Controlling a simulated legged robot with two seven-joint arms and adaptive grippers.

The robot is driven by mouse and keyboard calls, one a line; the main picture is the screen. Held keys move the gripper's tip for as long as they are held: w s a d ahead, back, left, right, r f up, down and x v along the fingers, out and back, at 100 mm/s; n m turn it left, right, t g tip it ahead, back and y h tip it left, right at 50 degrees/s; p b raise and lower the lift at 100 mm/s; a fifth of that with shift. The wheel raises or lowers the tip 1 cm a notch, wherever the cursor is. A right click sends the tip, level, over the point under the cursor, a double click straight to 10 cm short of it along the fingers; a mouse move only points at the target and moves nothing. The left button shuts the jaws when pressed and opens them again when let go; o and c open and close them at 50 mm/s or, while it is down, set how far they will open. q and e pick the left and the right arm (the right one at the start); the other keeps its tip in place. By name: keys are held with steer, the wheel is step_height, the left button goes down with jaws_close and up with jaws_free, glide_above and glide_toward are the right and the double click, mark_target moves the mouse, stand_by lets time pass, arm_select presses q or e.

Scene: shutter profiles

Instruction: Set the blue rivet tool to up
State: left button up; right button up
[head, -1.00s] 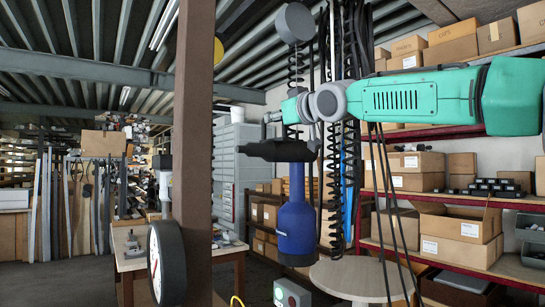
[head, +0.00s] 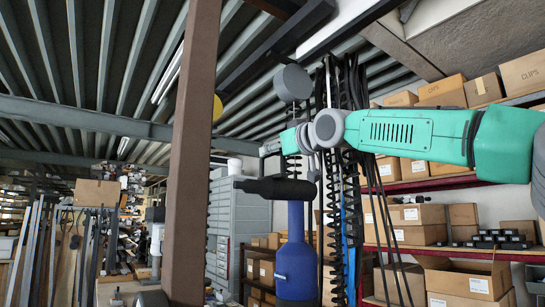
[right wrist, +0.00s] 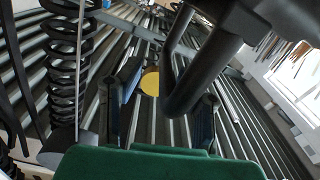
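The blue rivet tool (head: 295,250) hangs upright in the middle of the head view, its black head (head: 278,188) lying level at the top of the blue body. My right gripper (head: 268,148) is at the end of the green arm, just above the black head, and appears apart from it. In the right wrist view, the two fingers of my right gripper (right wrist: 165,102) stand apart. A black cylindrical part (right wrist: 203,75), apparently of the tool, shows between and in front of them. My left gripper is out of view.
A brown post (head: 193,150) stands left of the tool. Black coiled cables (head: 338,200) hang just right of it, and a grey round disc (head: 293,82) is above. Shelves with cardboard boxes (head: 420,215) are at the right. A yellow disc (right wrist: 150,82) is in the background.

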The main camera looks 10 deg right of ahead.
steer(key=shift+a+f, duration=0.1)
steer(key=shift+s, duration=0.35)
steer(key=v, duration=1.1)
steer(key=shift+d+f, duration=0.2)
steer(key=shift+d, duration=0.1)
steer(key=shift+a, duration=0.1)
